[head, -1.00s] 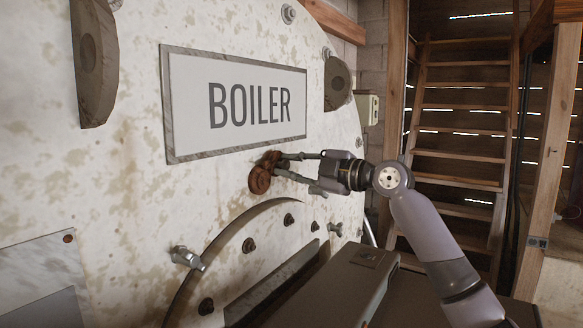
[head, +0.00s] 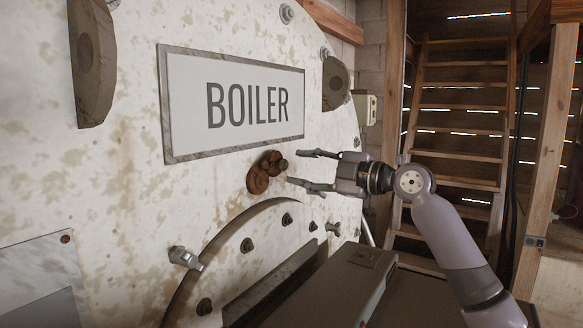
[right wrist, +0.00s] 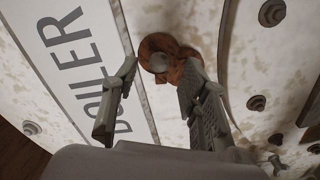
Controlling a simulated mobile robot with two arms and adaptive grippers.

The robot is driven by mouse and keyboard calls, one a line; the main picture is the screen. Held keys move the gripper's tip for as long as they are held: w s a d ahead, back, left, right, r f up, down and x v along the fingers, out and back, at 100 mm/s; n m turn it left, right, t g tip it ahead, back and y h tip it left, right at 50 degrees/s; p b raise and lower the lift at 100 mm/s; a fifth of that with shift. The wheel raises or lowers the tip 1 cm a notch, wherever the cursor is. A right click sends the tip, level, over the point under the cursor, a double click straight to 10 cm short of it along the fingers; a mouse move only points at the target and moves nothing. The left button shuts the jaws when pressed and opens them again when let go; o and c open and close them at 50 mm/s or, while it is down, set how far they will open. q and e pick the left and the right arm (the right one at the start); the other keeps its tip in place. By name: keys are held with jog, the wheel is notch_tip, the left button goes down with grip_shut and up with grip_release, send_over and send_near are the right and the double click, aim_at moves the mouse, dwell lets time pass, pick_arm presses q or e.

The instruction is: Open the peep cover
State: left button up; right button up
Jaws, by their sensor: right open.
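The peep cover (head: 258,180) is a small rusty brown piece with rounded lobes and a stubby knob (head: 283,164), on the boiler face below the BOILER sign. I cannot tell whether a hole behind it is uncovered. My right gripper (head: 298,168) is open and empty just to the right of it, fingers pointing at it and apart from it. In the right wrist view the cover (right wrist: 160,45) shows beyond the gripper's spread fingers (right wrist: 159,72), and the right finger hides part of it. My left gripper is not in view.
The pale stained boiler face (head: 130,190) carries the BOILER sign (head: 232,105), several bolts and a protruding bolt or latch (head: 185,258) at lower left. A curved rim and a dark ledge lie below the cover. A wooden ladder stair (head: 460,130) stands behind at right.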

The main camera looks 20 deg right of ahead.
jog(key=v, duration=0.8)
